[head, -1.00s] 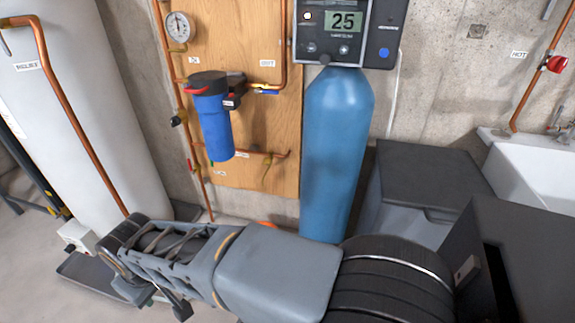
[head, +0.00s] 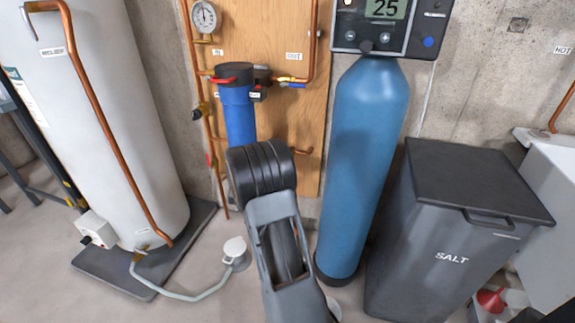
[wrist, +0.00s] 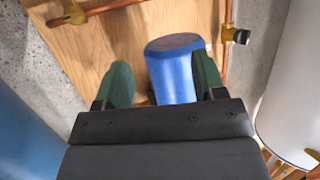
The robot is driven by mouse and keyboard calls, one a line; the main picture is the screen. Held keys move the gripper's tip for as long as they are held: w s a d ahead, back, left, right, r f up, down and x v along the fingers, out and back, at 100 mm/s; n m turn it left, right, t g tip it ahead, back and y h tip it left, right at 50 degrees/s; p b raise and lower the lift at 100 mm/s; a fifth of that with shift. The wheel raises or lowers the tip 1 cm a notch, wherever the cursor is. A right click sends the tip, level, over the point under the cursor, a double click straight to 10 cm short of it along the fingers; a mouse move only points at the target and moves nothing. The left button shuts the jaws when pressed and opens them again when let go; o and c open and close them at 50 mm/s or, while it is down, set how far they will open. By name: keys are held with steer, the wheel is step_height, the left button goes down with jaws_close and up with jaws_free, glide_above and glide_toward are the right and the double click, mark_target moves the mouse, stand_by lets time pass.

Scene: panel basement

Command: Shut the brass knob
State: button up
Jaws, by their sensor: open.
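In the wrist view my gripper (wrist: 163,62) is open, its two green fingers spread on either side of the blue filter housing (wrist: 172,75). Whether they touch it I cannot tell. A brass valve part (wrist: 72,12) sits on the copper pipe at the top left, away from the fingers. A dark knob on a brass fitting (wrist: 237,36) is at the right, beyond the right finger. In the head view my arm hides the gripper and the lower pipe run. A small brass fitting (head: 138,257) shows at the white tank's foot. Which is the brass knob is unclear.
The white tank (head: 95,110) stands left and the blue tank (head: 362,150) right of the wooden panel (head: 265,25). A grey salt bin (head: 455,225) stands further right. A hose (head: 185,297) runs over the floor to a small white container (head: 235,252). Bare floor lies at the lower left.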

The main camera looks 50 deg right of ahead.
steer(key=s+d+f+m+g+h+b, duration=0.1)
steer(key=s+d+f+m+g+h, duration=0.1)
steer(key=d+f+h, duration=0.3)
steer(key=s+d+f+m+g+h, duration=0.1)
steer(key=s+d+f+h, duration=0.1)
steer(key=d, duration=0.5)
steer(key=b+x, duration=0.2)
steer(key=x, duration=0.8)
steer(key=shift+d+f, duration=0.2)
steer(key=shift+d, duration=0.05)
steer(key=shift+b+x, duration=0.35)
steer(key=shift+x, duration=0.65)
steer(key=shift+w, duration=0.1)
steer(key=c, duration=0.9)
steer(key=shift+f+m+b, duration=0.15)
steer(key=shift+m+b, duration=0.25)
steer(key=shift+b, duration=0.35)
steer(key=shift+r+m, duration=0.2)
steer(key=shift+m, duration=0.1)
